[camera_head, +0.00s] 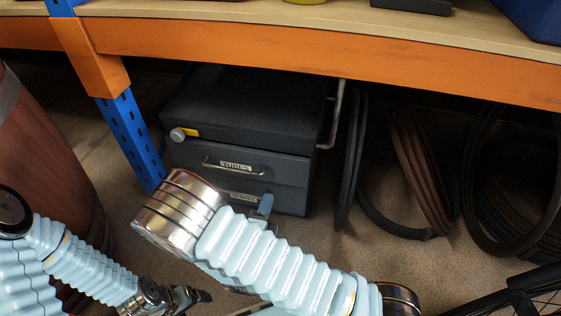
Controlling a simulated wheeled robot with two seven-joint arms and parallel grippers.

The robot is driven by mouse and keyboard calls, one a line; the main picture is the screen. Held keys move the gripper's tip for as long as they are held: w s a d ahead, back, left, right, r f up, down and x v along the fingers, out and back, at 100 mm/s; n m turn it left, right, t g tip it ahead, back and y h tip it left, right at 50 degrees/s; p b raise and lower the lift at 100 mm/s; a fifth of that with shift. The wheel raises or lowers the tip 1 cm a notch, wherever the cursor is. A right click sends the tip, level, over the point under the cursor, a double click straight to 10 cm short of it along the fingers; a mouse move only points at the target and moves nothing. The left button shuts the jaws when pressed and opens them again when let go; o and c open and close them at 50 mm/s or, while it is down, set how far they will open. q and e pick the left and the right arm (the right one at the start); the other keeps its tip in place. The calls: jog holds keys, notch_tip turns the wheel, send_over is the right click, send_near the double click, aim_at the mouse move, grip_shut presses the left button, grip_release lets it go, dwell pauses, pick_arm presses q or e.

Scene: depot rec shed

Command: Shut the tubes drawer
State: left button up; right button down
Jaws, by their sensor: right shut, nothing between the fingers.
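A dark grey drawer cabinet (240,105) stands on the floor under the workbench. Its upper drawer (288,169) has a bar handle and a pale label. A lower drawer (290,200) also has a pale label, partly hidden by my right arm. My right gripper (265,205) is shut and empty, in front of the lower drawer and mostly hidden behind my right arm; contact is unclear. My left gripper (190,297) is low at the left, away from the cabinet; its jaw state is unclear.
The orange bench edge (330,48) runs above the cabinet, with a blue post (133,140) at its left. A brown barrel (45,150) stands at far left. Several dark tyres or hoops (490,200) stand at right. Some bare floor shows between them.

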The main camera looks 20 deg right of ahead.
aim_at(281, 158)
jog(key=b+x, duration=0.1)
jog(key=x, duration=1.2)
jog(key=shift+w+d, duration=0.1)
jog(key=shift+d, duration=0.05)
jog(key=shift+w, duration=0.1)
jog(key=shift+p+x, duration=0.45)
jog(key=shift+x, duration=0.65)
jog(key=shift+w+d+r, duration=0.2)
jog(key=shift+s, duration=0.1)
